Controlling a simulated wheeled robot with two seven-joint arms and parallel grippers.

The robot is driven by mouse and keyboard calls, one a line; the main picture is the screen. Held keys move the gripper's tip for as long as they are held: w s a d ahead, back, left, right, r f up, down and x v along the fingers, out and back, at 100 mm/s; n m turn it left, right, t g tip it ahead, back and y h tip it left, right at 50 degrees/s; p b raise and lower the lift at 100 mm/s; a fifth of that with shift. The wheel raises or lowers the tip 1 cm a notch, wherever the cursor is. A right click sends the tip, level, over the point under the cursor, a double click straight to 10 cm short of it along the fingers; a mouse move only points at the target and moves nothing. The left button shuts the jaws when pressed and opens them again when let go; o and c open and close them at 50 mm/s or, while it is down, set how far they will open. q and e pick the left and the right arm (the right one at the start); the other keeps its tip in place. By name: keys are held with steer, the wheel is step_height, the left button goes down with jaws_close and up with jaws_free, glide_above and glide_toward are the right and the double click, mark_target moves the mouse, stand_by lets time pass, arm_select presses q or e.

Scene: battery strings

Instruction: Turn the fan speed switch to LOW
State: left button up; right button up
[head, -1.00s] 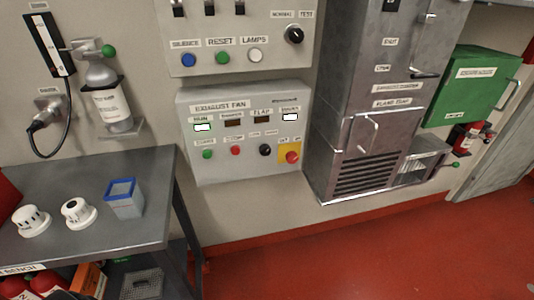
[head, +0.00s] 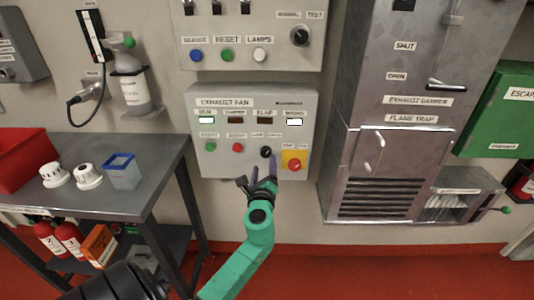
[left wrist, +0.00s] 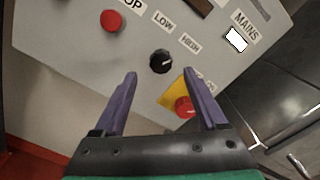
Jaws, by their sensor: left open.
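The fan speed switch is a black round knob (head: 265,152) low on the grey exhaust fan panel (head: 212,168). In the left wrist view the knob (left wrist: 160,60) sits below a LOW label (left wrist: 162,22) and another label to its right. A short pale mark shows on the knob; I cannot tell surely which label it points at. My left gripper (head: 262,170) is open and empty just in front of the knob. In the left wrist view its two purple fingers (left wrist: 160,73) are spread, with the knob between and beyond the tips. My right gripper is out of view.
A red emergency knob on a yellow plate (head: 286,160) is close right of the switch, behind the right finger in the wrist view. A red button (head: 238,147) and green button (head: 210,147) are to the left. A workbench (head: 100,205) stands left; a metal cabinet (head: 345,150) right.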

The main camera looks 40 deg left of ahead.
mark_target(266, 155)
arm_select(q)
steer(key=x, duration=0.7)
steer(key=shift+w+a, duration=0.1)
steer(key=shift+w, duration=0.15)
jaws_close()
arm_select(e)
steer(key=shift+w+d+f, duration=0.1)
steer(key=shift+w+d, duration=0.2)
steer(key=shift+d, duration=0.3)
arm_select(q)
steer(key=shift+f+b, duration=0.1)
steer(key=shift+b, duration=0.2)
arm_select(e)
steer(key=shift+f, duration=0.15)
arm_select(q)
steer(key=shift+f+n+b, duration=0.2)
steer(key=shift+n+b, duration=0.65)
steer(key=shift+n, duration=0.45)
steer(key=n+b, duration=0.2)
steer(key=n, duration=0.1)
steer(key=shift+n, duration=0.3)
steer(key=n+b, duration=0.2)
steer(key=n, duration=0.1)
steer(key=shift+n+b, duration=0.65)
steer(key=shift+n, duration=0.75)
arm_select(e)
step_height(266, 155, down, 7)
arm_select(q)
steer(key=shift+r, duration=0.1)
